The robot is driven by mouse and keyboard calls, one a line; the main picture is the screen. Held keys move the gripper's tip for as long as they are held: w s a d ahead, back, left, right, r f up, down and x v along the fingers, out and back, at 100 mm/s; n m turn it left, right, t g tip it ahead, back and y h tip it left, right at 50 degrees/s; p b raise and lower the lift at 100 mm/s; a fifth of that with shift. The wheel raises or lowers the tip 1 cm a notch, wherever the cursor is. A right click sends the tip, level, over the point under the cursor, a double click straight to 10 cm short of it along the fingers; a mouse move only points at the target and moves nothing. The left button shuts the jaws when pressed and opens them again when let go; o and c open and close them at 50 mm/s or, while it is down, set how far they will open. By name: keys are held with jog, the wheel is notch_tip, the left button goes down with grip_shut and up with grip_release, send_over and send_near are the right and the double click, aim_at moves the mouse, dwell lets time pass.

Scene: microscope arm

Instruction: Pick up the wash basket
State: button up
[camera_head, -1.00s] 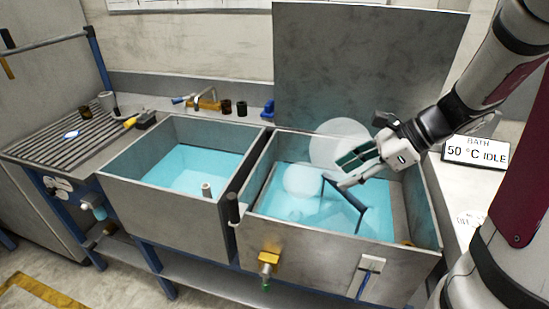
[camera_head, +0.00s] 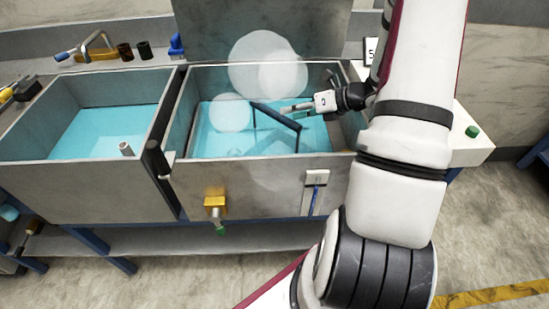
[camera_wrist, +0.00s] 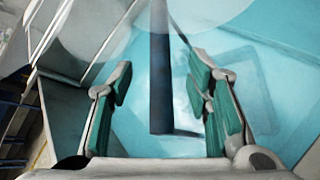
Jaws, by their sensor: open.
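The wash basket shows mainly as a dark blue angled handle (camera_head: 277,116) standing up out of the blue liquid in the right-hand bath (camera_head: 255,172). Its lower part cannot be made out clearly under the liquid and vapour. My gripper (camera_head: 291,107) is over the bath, reaching in from the right beside the handle's upper bar. In the wrist view my gripper (camera_wrist: 162,88) has its green-padded fingers apart, with a dark blue bar (camera_wrist: 160,65) of the handle showing between them. I cannot tell whether either finger touches it.
Pale vapour puffs (camera_head: 268,65) hang over the bath. A tall grey lid (camera_head: 225,28) stands behind it. The left bath (camera_head: 100,125) holds blue liquid and a small upright pipe. A yellow valve (camera_head: 215,203) juts from the front wall.

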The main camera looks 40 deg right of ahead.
aim_at(275, 114)
jog(key=shift+x, duration=3.5)
jog(key=shift+r, duration=0.1)
grip_shut()
